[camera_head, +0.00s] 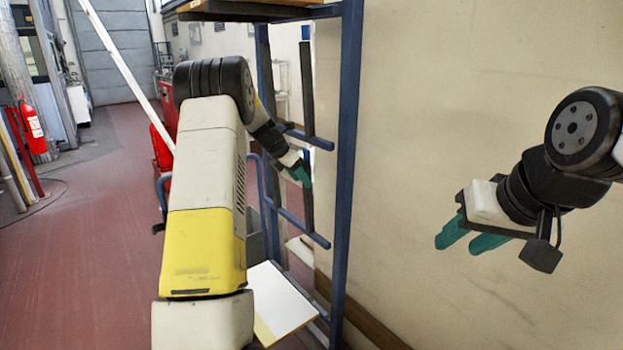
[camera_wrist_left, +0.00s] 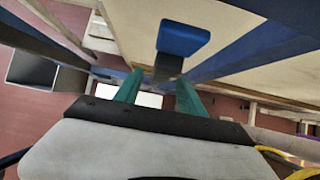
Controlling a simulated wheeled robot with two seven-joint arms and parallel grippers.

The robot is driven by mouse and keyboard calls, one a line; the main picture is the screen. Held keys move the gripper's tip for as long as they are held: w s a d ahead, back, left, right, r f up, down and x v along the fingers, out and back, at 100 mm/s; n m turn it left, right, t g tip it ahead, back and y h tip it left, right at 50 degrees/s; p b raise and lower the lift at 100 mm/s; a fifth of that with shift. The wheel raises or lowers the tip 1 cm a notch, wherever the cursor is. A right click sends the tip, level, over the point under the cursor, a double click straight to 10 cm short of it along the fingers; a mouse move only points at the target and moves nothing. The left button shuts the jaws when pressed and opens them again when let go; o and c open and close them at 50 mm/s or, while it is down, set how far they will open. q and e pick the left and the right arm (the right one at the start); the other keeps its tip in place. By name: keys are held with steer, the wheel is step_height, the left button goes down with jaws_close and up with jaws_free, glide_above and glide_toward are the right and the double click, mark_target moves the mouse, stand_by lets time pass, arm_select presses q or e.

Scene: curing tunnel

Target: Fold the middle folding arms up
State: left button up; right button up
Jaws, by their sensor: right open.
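A blue rack post (camera_head: 347,150) stands upright at the middle of the head view. Blue folding arms (camera_head: 310,138) and (camera_head: 303,228) reach across near a dark upright bar (camera_head: 307,90). My left gripper (camera_head: 301,174) is at the rack, between these two levels, partly hidden by my arm. In the left wrist view its green fingers (camera_wrist_left: 160,80) are apart. A blue-ended piece (camera_wrist_left: 183,38) with a dark stem lies just beyond and between the fingertips; I cannot tell if they touch. My right gripper (camera_head: 460,243) is open and empty before the wall.
A wooden board (camera_head: 250,10) lies on the rack's top level. A pale panel (camera_head: 277,298) lies low on the rack. The beige wall (camera_head: 440,100) is on the right. A red extinguisher (camera_head: 32,128) stands far left. The red floor (camera_head: 90,250) at left is clear.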

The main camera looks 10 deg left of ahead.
arm_select(q)
steer(key=v, duration=0.7)
steer(key=shift+s+r, duration=0.15)
steer(key=shift+r, duration=0.2)
steer(key=shift+a, duration=0.15)
stand_by(0.3)
